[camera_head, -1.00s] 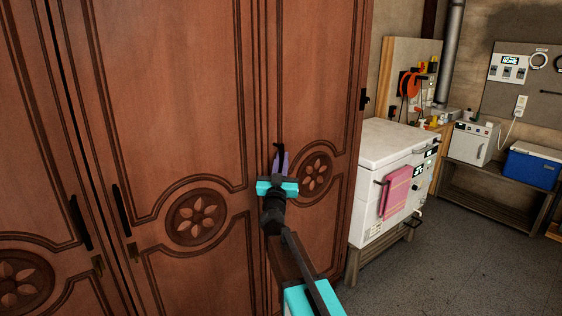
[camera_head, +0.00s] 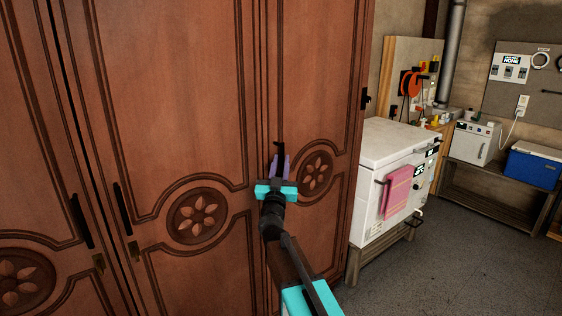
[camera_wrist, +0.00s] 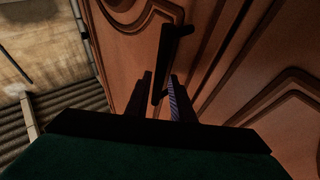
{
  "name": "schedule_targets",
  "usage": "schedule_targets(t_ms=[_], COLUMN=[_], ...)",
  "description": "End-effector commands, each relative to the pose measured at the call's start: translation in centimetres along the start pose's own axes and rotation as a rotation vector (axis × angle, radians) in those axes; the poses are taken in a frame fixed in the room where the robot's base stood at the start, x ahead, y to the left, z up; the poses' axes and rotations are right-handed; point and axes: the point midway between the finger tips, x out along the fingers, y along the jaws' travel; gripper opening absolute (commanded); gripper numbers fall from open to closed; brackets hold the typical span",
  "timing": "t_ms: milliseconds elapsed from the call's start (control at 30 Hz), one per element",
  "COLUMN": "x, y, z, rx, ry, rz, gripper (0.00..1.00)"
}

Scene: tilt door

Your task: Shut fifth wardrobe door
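The wardrobe (camera_head: 190,100) is brown carved wood and fills the left and middle of the head view. Its rightmost visible door (camera_head: 315,110) has a flower medallion and looks about flush with its neighbour. I cannot tell by count whether it is the fifth. Its black handle (camera_head: 280,147) is partly hidden by my gripper (camera_head: 280,167). In the wrist view the handle (camera_wrist: 174,42) runs down between the two fingertips of my gripper (camera_wrist: 163,90). The fingers are apart, with a gap beside the handle; contact is not clear.
Other wardrobe doors with black handles (camera_head: 80,222) are at the left. A white chest-like appliance (camera_head: 385,165) with a pink towel (camera_head: 397,190) stands right of the wardrobe. A blue cooler (camera_head: 532,166) is on a bench. The grey floor (camera_head: 460,265) is clear at front right.

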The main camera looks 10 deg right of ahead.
Motion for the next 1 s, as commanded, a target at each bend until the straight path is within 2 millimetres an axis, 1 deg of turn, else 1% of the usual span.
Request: schedule_targets(t_ms=[33, 100, 1000], x=[-0.8, -1.5, -11.0], y=[0.0, 0.0, -0.1], z=[0.0, -0.1, -0.1], rx=[0.0, 0.0, 0.001], ry=[0.0, 0.0, 0.0], rz=[-0.001, -0.001, -0.002], gripper=[0.22, 0.22, 0.22])
